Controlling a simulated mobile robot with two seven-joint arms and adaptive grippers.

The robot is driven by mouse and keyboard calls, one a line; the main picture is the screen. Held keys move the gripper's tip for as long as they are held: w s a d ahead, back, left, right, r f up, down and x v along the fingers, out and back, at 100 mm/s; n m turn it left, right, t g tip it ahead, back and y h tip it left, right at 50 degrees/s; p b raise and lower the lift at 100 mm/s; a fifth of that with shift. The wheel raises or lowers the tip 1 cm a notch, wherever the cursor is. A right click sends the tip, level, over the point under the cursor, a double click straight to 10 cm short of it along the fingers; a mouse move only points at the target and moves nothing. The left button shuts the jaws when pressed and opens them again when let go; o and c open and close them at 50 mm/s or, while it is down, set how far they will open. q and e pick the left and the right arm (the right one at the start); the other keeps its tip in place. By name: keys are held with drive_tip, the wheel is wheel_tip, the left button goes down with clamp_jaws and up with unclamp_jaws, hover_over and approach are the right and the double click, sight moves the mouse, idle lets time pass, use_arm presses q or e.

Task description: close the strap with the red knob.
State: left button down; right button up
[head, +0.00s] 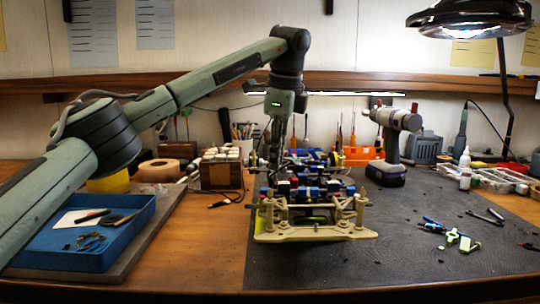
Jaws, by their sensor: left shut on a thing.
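The RC racecar (315,205) stands on the dark work mat, its tan front end towards me, with blue, red and black parts on top. My left gripper (275,160) reaches down from above over the rear left part of the car. Its fingers are together on a small part there, which is too small and too hidden to make out. The strap and its red knob cannot be told apart clearly among the small coloured parts. My right gripper is out of view.
A blue tray (70,253) with small tools lies at left under my left arm. A cordless drill (392,140) stands behind the car at right. Small parts and tools (455,238) lie on the mat (400,270) at right. A lamp (470,18) hangs at upper right. The mat's front is clear.

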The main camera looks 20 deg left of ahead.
use_arm(q)
drive_tip(key=y, duration=0.1)
drive_tip(key=d+y, duration=0.1)
drive_tip(key=y, duration=0.1)
drive_tip(key=shift+w+d+f+g+y, duration=0.25)
drive_tip(key=shift+d+f+g+y, duration=0.05)
drive_tip(key=shift+g+y, duration=0.1)
drive_tip(key=shift+d+f+m+y, duration=0.25)
drive_tip(key=shift+m+y, duration=0.05)
drive_tip(key=shift+y, duration=0.3)
drive_tip(key=c, duration=1.5)
unclamp_jaws()
drive_tip(key=shift+c, duration=0.2)
